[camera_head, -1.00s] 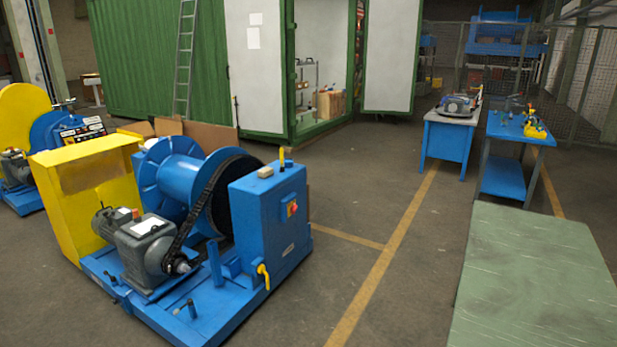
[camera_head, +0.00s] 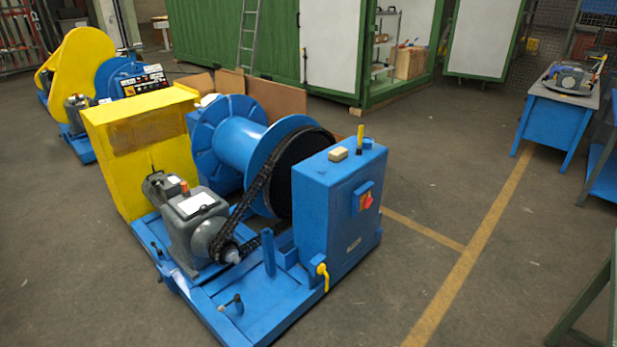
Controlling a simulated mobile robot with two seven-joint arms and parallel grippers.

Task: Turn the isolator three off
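The cabinet is part of a chain-drive winch machine. The switch is small, and its exact handle position and any number on it cannot be read. Another machine with a yellow guard (camera_head: 83,52) and a dark control panel (camera_head: 142,83) stands behind on the left. Neither of my grippers is in view.
The winch has a blue drum (camera_head: 240,143), an exposed chain (camera_head: 254,196), a grey motor gearbox (camera_head: 196,219) and a yellow lever (camera_head: 322,274). Floor to the cabinet's right is clear. A blue bench (camera_head: 553,129) and green table edge (camera_head: 589,297) stand right.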

